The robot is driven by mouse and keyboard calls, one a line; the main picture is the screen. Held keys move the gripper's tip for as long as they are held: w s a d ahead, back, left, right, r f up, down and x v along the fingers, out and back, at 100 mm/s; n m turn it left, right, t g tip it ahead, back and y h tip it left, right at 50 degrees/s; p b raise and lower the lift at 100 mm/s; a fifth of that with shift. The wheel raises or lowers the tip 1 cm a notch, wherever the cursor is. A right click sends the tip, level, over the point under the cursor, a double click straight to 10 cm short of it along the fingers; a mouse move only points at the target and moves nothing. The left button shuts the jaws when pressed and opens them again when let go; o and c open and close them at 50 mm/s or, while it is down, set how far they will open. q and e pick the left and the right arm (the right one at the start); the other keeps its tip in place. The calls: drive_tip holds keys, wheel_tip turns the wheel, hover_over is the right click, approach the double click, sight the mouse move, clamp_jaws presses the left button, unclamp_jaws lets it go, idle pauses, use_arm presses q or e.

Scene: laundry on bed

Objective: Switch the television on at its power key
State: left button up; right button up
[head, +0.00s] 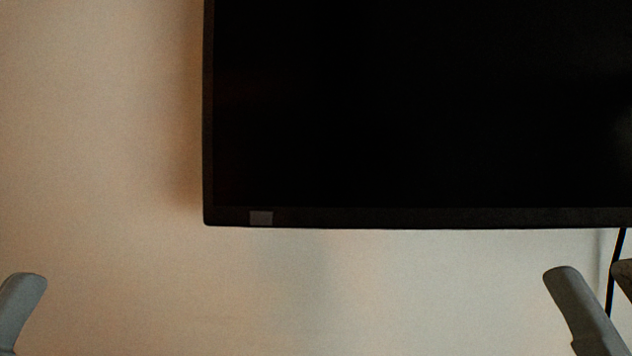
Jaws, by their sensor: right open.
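The television (420,110) hangs on the wall with a black, dark screen. Its left side and lower edge show, and the rest runs out of the picture. A small grey rectangle (261,217) sits on the lower bezel near the left corner. I cannot tell whether it is the power key, and no other key shows. My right gripper (592,270) is at the lower right, open and empty, below the bezel in the picture. One finger of my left gripper (25,300) shows at the lower left edge. Its other finger is out of view. Neither gripper appears to touch the television.
A plain beige wall (100,130) lies behind and around the television. A black cable (614,275) hangs from under the television at the right, beside my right gripper in the picture. The area below the bezel between the two grippers is clear.

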idle(0.3)
use_arm(q)
clamp_jaws()
idle(1.6)
